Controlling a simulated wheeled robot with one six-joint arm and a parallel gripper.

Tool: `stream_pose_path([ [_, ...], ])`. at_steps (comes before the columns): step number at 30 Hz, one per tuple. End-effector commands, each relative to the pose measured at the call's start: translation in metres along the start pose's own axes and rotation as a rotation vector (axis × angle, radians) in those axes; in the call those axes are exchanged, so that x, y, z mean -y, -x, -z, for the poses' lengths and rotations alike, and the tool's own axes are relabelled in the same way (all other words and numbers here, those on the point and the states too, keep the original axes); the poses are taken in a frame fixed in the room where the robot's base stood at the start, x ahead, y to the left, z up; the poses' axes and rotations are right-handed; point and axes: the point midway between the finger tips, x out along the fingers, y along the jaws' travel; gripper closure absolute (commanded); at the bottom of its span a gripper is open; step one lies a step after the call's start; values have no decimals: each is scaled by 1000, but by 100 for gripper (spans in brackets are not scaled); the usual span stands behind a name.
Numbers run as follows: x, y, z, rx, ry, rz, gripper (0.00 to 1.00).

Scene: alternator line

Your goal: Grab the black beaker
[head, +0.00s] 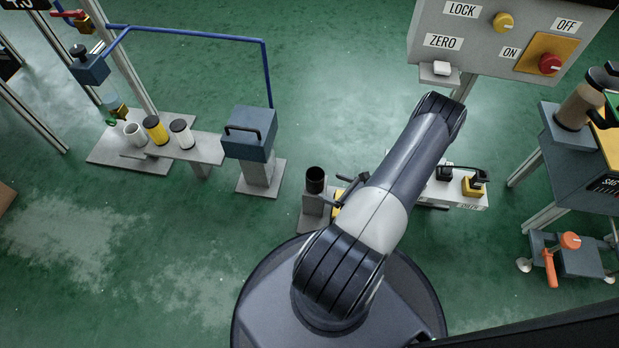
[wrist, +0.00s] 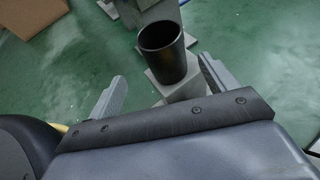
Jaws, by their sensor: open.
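The black beaker (head: 316,180) stands upright on a small grey pedestal (head: 314,206), just left of my arm in the head view. In the wrist view the black beaker (wrist: 163,62) shows its open mouth and looks empty. My gripper (head: 335,190) is close to the right of the beaker, partly hidden behind my arm. In the wrist view my gripper (wrist: 162,68) is open, with one finger on each side of the beaker in the picture. The beaker is not held; I cannot tell whether a finger touches it.
A blue-grey box with a handle (head: 249,135) stands on a post nearby. A control panel (head: 500,40) hangs above right. A white fixture (head: 440,190) is behind my arm. Green floor is clear at lower left.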

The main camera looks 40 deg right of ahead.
Motion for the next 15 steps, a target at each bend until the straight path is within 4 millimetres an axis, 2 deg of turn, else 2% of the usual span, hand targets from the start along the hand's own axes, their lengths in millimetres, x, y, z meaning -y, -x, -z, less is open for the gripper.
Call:
stream_pose_path([
  [1,-1,-10,2,0,3,-6,19],
  [6,-1,-32,2,-1,3,-6,19],
  [11,0,-42,1,-1,2,-5,19],
  [15,2,-57,4,0,5,-6,19],
])
